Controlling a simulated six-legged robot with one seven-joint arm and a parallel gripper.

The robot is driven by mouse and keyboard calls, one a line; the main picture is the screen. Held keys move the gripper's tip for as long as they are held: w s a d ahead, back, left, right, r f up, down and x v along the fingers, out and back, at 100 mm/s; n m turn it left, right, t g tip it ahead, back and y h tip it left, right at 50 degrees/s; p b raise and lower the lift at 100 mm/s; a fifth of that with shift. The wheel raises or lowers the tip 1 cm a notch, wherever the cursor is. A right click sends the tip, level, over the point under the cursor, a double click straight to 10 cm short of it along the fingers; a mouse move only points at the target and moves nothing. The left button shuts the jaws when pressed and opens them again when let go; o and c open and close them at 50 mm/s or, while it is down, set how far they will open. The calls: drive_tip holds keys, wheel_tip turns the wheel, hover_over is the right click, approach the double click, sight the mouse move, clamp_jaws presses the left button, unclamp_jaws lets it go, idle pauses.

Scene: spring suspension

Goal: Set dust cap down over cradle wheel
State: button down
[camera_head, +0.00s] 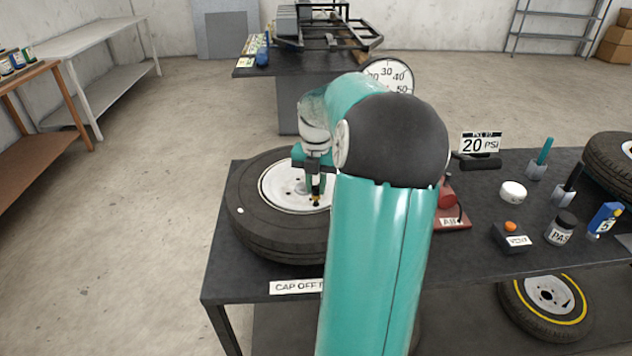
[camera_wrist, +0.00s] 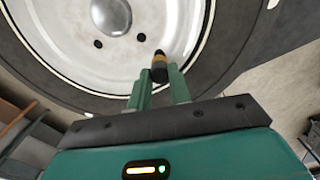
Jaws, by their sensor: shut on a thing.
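A wheel with a dark tyre (camera_head: 262,228) and a white rim (camera_head: 283,187) lies flat on the near table. My gripper (camera_head: 316,184) points down over the right part of the rim. In the wrist view my gripper (camera_wrist: 160,82) is shut on a small black-and-brass piece (camera_wrist: 160,66), perhaps the dust cap. The piece also shows below the fingers in the head view (camera_head: 316,198). The rim (camera_wrist: 75,50) and its raised hub (camera_wrist: 110,15) show beyond it. I cannot tell whether the piece touches the wheel. My arm hides the wheel's right side.
A "20 PSI" sign (camera_head: 480,143) stands behind. Another tyre (camera_head: 605,160) is at the right. The floor on the left is clear.

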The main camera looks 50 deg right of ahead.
drive_tip(key=c, duration=1.2)
unclamp_jaws()
drive_tip(key=shift+f, duration=0.1)
drive_tip(key=shift+r, duration=3.55)
